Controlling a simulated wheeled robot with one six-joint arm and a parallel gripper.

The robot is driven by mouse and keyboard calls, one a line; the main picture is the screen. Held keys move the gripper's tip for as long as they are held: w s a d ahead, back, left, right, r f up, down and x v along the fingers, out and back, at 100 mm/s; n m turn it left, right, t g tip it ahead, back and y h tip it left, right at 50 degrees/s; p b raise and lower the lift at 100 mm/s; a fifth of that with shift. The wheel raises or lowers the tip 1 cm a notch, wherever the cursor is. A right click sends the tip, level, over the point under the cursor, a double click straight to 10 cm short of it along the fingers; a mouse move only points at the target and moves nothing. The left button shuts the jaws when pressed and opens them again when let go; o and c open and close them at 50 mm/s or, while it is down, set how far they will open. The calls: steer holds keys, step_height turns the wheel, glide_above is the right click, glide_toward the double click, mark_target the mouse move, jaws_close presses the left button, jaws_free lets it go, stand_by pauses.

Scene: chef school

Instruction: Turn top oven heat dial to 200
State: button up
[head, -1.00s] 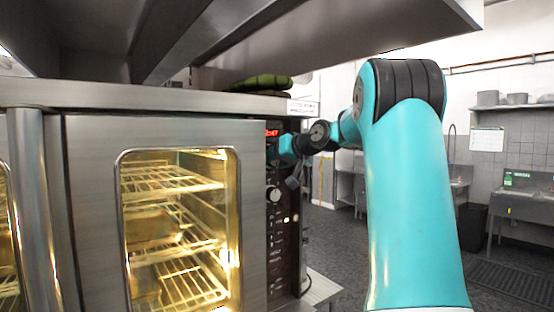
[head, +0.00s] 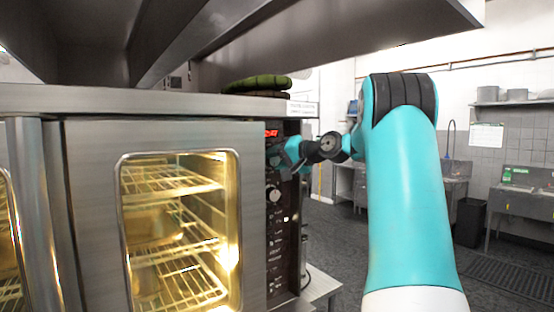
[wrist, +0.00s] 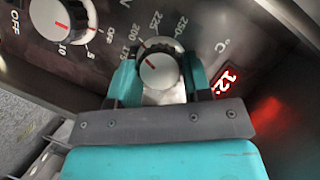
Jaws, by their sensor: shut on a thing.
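The top oven heat dial (wrist: 158,71), black-rimmed with a white face, sits between my gripper's two teal fingers in the wrist view. My gripper (wrist: 160,80) is shut on it. The dial's red mark points to the upper left, towards the 175–200 part of the printed scale; the exact value is hard to tell. The numbers 175, 200, 225 and 250 show around it. In the head view my gripper (head: 278,156) is at the top of the oven's dark control panel (head: 283,230), just below the red display (head: 271,133), and hides the dial.
A second dial (wrist: 63,20) with an OFF mark is close by at the upper left of the wrist view. A red-lit display (wrist: 229,79) is to the right. The oven door (head: 85,200) is closed. A steel hood (head: 330,40) overhangs above. The floor at right is open.

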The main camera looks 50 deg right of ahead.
stand_by(0.4)
steer(key=o, duration=0.9)
steer(key=shift+s, duration=0.15)
steer(key=p+v, duration=0.4)
steer(key=v, duration=1.3)
steer(key=shift+r, duration=0.2)
steer(key=shift+s+f, duration=0.1)
